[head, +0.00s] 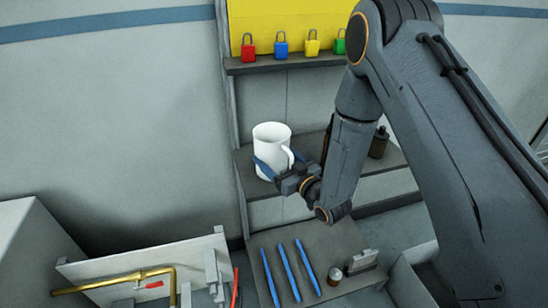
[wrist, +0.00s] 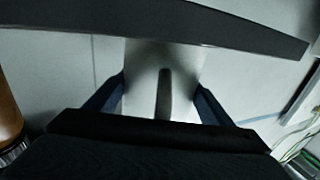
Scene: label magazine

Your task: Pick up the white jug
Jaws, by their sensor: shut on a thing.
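The white jug (head: 270,148) is upright at the grey shelf in the middle of the head view, its handle turned to the right, towards my gripper. My gripper (head: 274,172) is shut on the jug, with blue fingers on both sides of its body. In the wrist view the jug (wrist: 190,68) fills the middle, with its handle pointing at the camera and a finger on each side. I cannot tell whether the jug's base touches the shelf or is a little above it.
A dark bottle (head: 379,142) stands on the shelf (head: 243,165) to the right, behind my arm. Red, blue, yellow and green padlocks (head: 248,50) stand on the ledge above. Blue pens (head: 289,272) and a small cylinder (head: 335,276) lie on the lower shelf. A brass pipe (head: 120,281) is at lower left.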

